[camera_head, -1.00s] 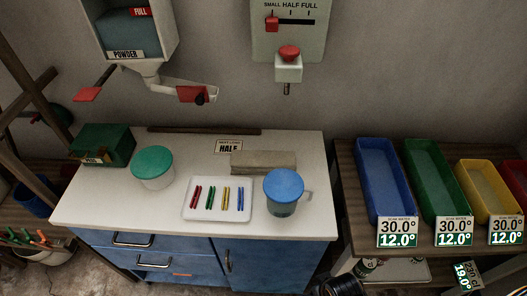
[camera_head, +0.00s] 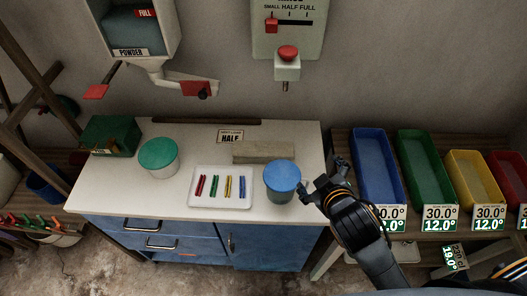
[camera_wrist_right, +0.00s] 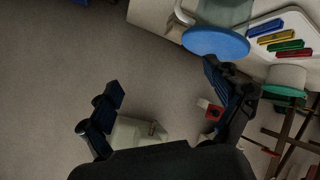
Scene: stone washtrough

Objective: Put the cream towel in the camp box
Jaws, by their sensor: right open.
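I see no thing that is clearly a cream towel or marked as the camp box. A long beige block (camera_head: 263,152), perhaps folded cloth, lies at the back of the white counter. A dark green box (camera_head: 112,134) stands at the counter's back left; I cannot tell if it is the camp box. My right gripper (camera_head: 321,187) is open and empty, just right of the blue-lidded mug (camera_head: 281,179). In the right wrist view the open fingers (camera_wrist_right: 165,78) have nothing between them, and the blue lid (camera_wrist_right: 215,42) is beyond them. My left gripper is not in view.
A white tray (camera_head: 221,202) of coloured pegs and a green-lidded tub (camera_head: 158,158) stand on the counter (camera_head: 130,200). A powder dispenser (camera_head: 140,30) and a red-button panel (camera_head: 288,53) hang above. Coloured bins, including a blue one (camera_head: 371,150), stand on the right shelf.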

